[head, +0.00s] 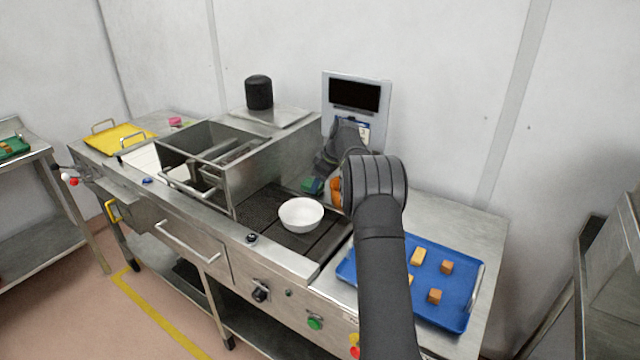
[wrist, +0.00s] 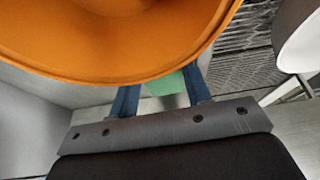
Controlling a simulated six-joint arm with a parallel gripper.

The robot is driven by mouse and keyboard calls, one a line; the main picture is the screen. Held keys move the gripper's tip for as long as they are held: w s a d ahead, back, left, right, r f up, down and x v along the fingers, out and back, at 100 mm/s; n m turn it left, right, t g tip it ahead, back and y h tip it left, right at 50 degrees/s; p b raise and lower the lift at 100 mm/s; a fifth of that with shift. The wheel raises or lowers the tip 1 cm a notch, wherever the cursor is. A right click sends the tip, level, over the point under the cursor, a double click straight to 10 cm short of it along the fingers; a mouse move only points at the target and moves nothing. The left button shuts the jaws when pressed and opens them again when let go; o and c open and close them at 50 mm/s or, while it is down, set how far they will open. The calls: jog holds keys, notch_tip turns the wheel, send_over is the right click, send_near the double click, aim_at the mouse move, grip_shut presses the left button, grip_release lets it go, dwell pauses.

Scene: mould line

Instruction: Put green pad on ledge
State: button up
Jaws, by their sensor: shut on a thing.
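My gripper (wrist: 160,95) shows its two blue fingers in the wrist view, with the green pad (wrist: 167,84) between them; it is shut on the pad. A large orange curved thing (wrist: 110,45) hides the fingertips and most of the pad there. In the head view the green pad (head: 312,186) shows just left of the orange thing (head: 336,192), over the back of the dark mesh belt. My arm hides part of that area. I cannot tell which surface is the ledge.
A white bowl (head: 301,214) stands on the dark mesh belt (head: 262,207), in front of my gripper. An open steel hopper (head: 240,180) is to the left. A screen (head: 357,94) stands behind. A blue tray (head: 465,256) with several small blocks lies at right.

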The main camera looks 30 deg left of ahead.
jog(key=shift+f, duration=0.25)
jog(key=o, duration=0.7)
jog(key=shift+c, duration=0.2)
jog(key=shift+r, duration=0.1)
jog(key=v, duration=1.2)
jog(key=shift+r, duration=0.1)
